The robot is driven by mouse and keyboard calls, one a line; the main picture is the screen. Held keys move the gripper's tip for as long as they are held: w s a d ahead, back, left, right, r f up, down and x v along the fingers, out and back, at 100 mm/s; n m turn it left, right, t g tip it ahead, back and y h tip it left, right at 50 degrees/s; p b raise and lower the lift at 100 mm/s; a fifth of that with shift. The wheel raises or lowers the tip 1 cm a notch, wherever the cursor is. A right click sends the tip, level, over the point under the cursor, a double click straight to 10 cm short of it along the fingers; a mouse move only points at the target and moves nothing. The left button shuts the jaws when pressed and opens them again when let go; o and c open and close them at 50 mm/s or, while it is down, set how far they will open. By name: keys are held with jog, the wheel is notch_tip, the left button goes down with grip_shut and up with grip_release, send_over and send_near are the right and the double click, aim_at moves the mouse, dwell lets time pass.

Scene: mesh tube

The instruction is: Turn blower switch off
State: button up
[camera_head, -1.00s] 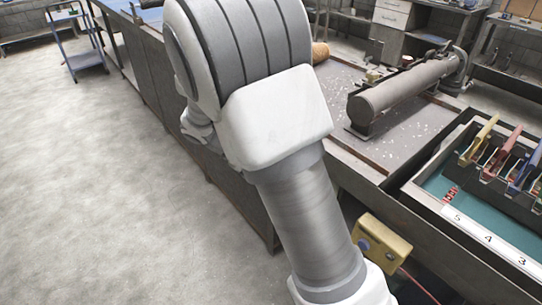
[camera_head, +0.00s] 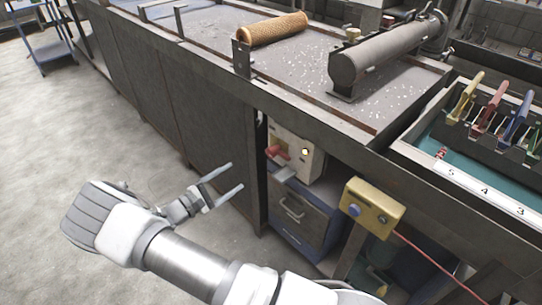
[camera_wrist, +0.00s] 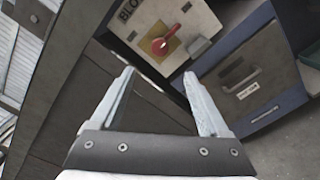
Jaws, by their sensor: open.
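The blower switch box (camera_head: 298,150) is a pale box under the workbench, with a red rotary handle (camera_head: 278,152) on its front. In the wrist view the box (camera_wrist: 139,21) carries partly visible "BLO" lettering, and the red handle (camera_wrist: 164,42) sits on a yellow plate, ahead of the fingers. My gripper (camera_head: 229,180) is open and empty, left of the box and apart from it. In the wrist view my gripper (camera_wrist: 160,88) shows its two fingers spread, with the handle beyond the gap between their tips.
A grey lever-like part (camera_wrist: 199,46) sits beside the handle. A drawer cabinet (camera_head: 295,210) stands below the box. A yellow button box (camera_head: 374,206) with a red cable hangs at right. The bench edge (camera_head: 330,135) overhangs; open floor lies at left.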

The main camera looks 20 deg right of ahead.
aim_at(269, 154)
jog(key=b+x, duration=0.2)
jog(key=x, duration=1.5)
jog(key=shift+w+d, duration=0.1)
jog(key=shift+d, duration=0.05)
jog(key=shift+c, duration=0.3)
grip_shut()
